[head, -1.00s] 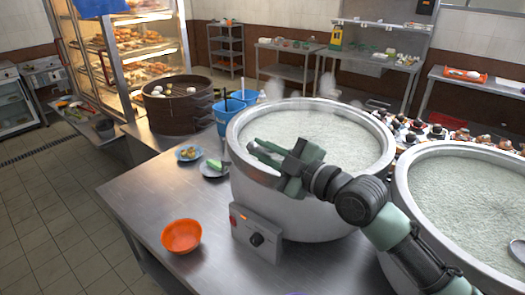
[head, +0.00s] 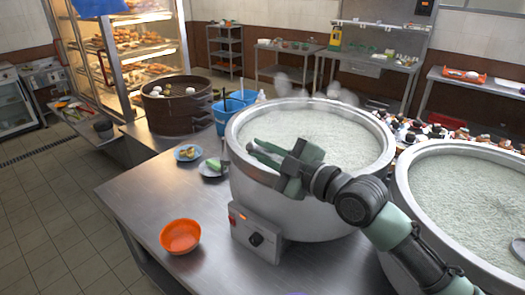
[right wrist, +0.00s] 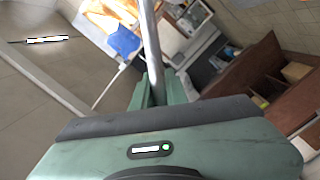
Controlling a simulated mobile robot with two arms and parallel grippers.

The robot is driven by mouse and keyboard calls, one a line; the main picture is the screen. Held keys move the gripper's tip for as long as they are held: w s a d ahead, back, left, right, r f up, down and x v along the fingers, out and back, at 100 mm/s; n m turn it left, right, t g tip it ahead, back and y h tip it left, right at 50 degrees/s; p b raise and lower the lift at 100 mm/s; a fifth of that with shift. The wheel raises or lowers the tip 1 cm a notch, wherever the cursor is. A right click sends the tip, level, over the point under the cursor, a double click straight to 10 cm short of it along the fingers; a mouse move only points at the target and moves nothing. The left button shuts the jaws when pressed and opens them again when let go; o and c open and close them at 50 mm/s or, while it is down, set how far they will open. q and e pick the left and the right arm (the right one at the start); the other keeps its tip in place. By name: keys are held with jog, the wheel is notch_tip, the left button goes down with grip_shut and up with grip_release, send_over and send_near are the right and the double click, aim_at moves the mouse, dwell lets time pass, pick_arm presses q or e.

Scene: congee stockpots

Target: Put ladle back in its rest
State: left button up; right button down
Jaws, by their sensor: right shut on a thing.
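My right gripper (head: 252,148) is over the left rim of the nearer left stockpot (head: 310,205), its fingers pointing left. In the right wrist view it is shut on a straight metal shaft (right wrist: 150,45), which looks like the ladle's handle. The ladle's bowl is hidden in both views. A thin grey upright piece (head: 225,153) shows between the pot and a small plate; I cannot tell whether it is part of the ladle or its rest. Another ladle (head: 518,248) lies in the right stockpot (head: 402,190). My left gripper is not in view.
The steel table (head: 140,200) has free room at front left, around an orange bowl (head: 180,236). Two small plates, one blue (head: 188,153), stand near the pot. A control box (head: 256,238) juts from the pot's front. A dark steamer (head: 177,106) stands behind.

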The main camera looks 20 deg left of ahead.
jog(key=c, duration=1.3)
grip_release()
jog(key=shift+c, duration=0.2)
jog(key=shift+f, duration=0.1)
jog(key=shift+s+d, duration=0.15)
jog(key=shift+d, duration=0.15)
jog(key=b+v, duration=0.2)
jog(key=v, duration=0.4)
jog(key=shift+s+d+b, duration=0.1)
jog(key=shift+d+b, duration=0.2)
jog(key=shift+b, duration=0.05)
jog(key=shift+s+d, duration=0.2)
jog(key=shift+d, duration=0.05)
